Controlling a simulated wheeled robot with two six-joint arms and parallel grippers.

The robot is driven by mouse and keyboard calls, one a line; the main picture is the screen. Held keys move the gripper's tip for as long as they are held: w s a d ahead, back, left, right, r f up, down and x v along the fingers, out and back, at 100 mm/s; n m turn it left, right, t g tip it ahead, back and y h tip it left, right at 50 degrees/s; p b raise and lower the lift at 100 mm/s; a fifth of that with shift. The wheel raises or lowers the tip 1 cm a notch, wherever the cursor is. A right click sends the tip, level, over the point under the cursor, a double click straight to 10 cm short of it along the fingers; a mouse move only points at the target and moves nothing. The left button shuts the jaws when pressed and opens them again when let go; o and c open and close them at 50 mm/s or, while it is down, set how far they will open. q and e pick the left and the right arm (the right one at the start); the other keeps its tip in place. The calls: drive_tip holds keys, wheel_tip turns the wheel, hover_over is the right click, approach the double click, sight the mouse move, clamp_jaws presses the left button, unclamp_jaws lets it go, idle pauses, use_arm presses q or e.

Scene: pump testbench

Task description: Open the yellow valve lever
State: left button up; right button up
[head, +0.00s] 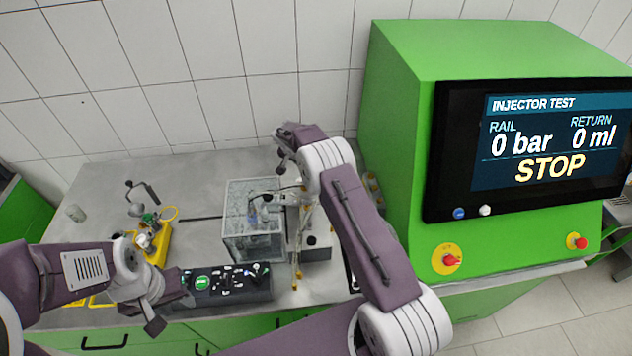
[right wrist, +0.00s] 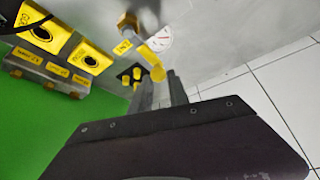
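The yellow valve lever (right wrist: 150,60) shows in the right wrist view, angled from a brass-coloured fitting (right wrist: 128,22) on a grey surface. My right gripper (right wrist: 162,86) has its two grey fingers apart, with the lever's free end at or just before their tips. I cannot tell whether they touch it. In the head view I cannot make out the lever; my right arm hides part of the bench beside the green cabinet. My left gripper (head: 152,317) is over the front left of the bench; I cannot see whether its fingers are open.
The green cabinet (head: 400,120) carries a screen (head: 545,145) reading STOP. Yellow-labelled sockets (right wrist: 42,33) and a round gauge (right wrist: 160,38) are near the lever. A clear box (head: 253,240), a black control panel (head: 225,288) and a yellow stand (head: 158,248) occupy the bench (head: 110,190).

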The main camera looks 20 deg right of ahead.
drive_tip(key=o, duration=1)
drive_tip(key=shift+r+p, duration=1.1)
drive_tip(key=shift+r, duration=1.95)
